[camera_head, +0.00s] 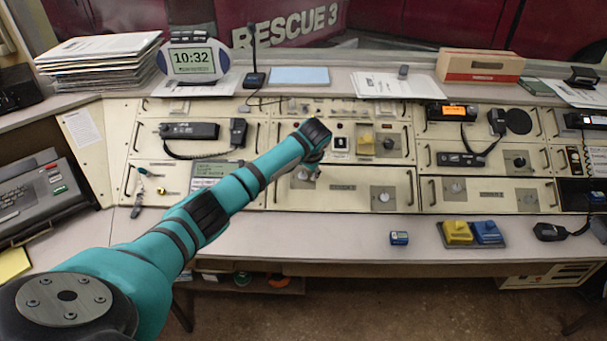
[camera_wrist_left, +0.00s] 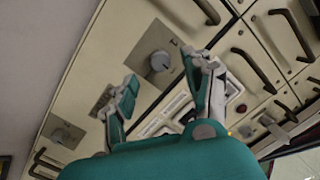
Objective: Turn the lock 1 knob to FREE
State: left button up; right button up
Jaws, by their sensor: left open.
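My left gripper (camera_head: 309,168) is in front of the console's lower panels, its fingers partly hidden by my wrist in the head view. In the left wrist view the gripper (camera_wrist_left: 166,92) is open and empty, with its two fingers spread apart. A round grey knob (camera_wrist_left: 159,62) on a square metal plate shows beyond the gap between the fingers, apart from them. Another knob (camera_wrist_left: 60,134) on a plate shows at lower left. In the head view a similar knob (camera_head: 384,198) is right of the gripper. The labels are too small to read, so I cannot tell which is lock 1.
Panel handles (camera_wrist_left: 292,32) stick out near the gripper. Radio handsets (camera_head: 188,131) hang on the upper panels. A yellow and a blue block (camera_head: 457,232) (camera_head: 487,232) and a small blue box (camera_head: 399,238) are on the desk. The desk front (camera_head: 310,240) is mostly clear.

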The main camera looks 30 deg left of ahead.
aim_at(303, 175)
pick_arm(q)
jog(key=shift+x, duration=2.4)
grip_shut()
